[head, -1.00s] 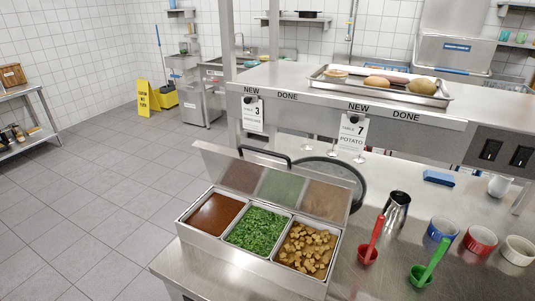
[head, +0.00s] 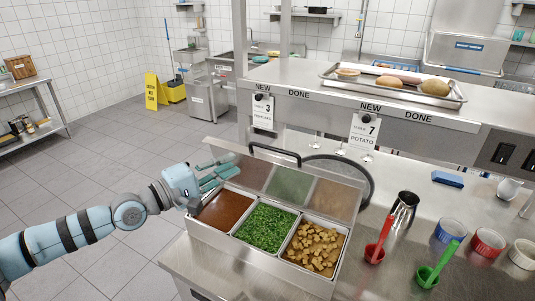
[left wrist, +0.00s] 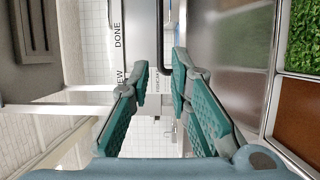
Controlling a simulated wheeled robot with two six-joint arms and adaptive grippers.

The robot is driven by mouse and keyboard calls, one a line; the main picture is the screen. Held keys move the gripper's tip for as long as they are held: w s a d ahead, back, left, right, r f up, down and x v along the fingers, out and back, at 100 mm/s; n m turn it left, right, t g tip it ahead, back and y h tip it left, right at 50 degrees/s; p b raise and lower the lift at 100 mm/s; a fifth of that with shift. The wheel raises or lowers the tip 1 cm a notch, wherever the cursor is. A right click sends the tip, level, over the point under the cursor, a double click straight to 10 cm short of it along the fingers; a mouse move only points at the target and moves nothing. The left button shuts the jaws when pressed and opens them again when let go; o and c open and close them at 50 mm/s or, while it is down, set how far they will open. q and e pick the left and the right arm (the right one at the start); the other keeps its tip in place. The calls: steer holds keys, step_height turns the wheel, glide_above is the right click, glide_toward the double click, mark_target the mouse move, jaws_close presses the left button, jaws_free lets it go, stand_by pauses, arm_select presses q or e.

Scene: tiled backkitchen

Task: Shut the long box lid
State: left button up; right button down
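The long metal box (head: 264,264) stands on the steel counter's near left corner. Its three compartments hold a brown sauce (head: 222,211), chopped green herbs (head: 264,230) and tan cubes (head: 315,246). Its long lid (head: 330,199) stands open, tilted up along the back edge, its inner face mirroring the food. My left gripper (head: 222,178) is at the lid's left end, above the sauce compartment. In the left wrist view, the left gripper's teal fingers (left wrist: 163,105) are spread with nothing between them; the lid (left wrist: 230,60) is beside them. Whether they touch it I cannot tell. My right gripper is not in view.
A dark round pan (head: 361,178) lies behind the lid. A metal jug (head: 404,211), a red scoop (head: 378,243), a green scoop (head: 437,265) and small bowls (head: 488,243) stand to the right. A raised shelf (head: 300,76) with a tray (head: 455,97) is behind.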

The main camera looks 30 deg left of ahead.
mark_target(269, 149)
arm_select(q)
steer(key=shift+h, duration=0.3)
steer(key=x, duration=0.4)
steer(key=p+x, duration=0.1)
steer(key=x, duration=0.3)
steer(key=p+x, duration=0.1)
steer(key=x, duration=0.3)
steer(key=shift+s+d+f, duration=0.1)
steer(key=shift+s+d, duration=0.15)
steer(key=shift+d, duration=0.15)
steer(key=shift+w+d+f, duration=0.1)
steer(key=shift+w+d, duration=0.1)
steer(key=shift+w, duration=0.3)
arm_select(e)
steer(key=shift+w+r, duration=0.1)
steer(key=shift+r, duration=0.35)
arm_select(q)
steer(key=shift+c, duration=0.2)
jaws_close()
